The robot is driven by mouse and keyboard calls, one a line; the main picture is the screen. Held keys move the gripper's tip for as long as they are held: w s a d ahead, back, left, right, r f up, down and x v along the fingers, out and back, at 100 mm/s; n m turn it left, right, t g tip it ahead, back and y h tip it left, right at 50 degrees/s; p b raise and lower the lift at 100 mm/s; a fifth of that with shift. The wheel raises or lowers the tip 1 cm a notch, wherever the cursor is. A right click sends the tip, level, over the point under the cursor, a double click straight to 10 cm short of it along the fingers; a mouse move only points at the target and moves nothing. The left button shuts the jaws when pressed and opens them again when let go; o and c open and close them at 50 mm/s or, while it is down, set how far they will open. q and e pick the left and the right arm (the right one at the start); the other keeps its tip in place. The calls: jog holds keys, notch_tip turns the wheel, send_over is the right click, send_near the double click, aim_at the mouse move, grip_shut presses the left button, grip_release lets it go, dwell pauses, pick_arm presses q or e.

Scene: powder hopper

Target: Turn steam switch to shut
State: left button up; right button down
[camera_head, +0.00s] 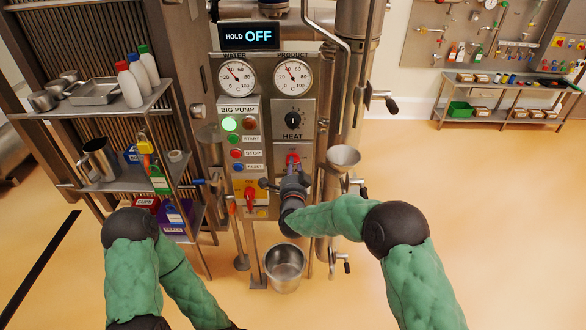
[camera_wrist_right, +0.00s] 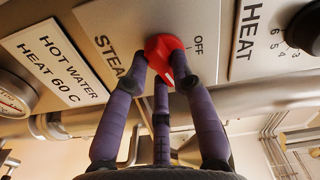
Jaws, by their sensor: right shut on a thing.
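The steam switch is a red knob (camera_wrist_right: 165,55) on a grey panel in the right wrist view, beside a partly hidden label that starts "STEA" and the word "OFF". A white mark shows on the knob's lower side. My right gripper (camera_wrist_right: 163,78) has its purple fingers closed around the knob. In the head view, the red knob (camera_head: 292,160) sits below the "HEAT" dial, and my right gripper (camera_head: 291,174) reaches it from below. My left arm shows at lower left, but its gripper is outside the frame.
The black heat dial (camera_head: 293,119) is just above the switch. The pump button panel (camera_head: 239,148) stands to its left, with a red lever (camera_head: 250,198) low down. A metal funnel (camera_head: 343,158) is close on the right. A steel bucket (camera_head: 285,267) sits on the floor below.

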jog(key=shift+d+r+n+p, duration=0.15)
jog(key=shift+n+p, duration=0.65)
jog(key=shift+n, duration=3.1)
jog(key=shift+d+r+n+p, duration=0.1)
jog(key=shift+n+p, duration=0.7)
jog(key=shift+n, duration=3.1)
jog(key=c, duration=1)
grip_release()
jog(key=shift+c, duration=0.2)
jog(key=shift+a, duration=0.1)
jog(key=s, duration=1.2)
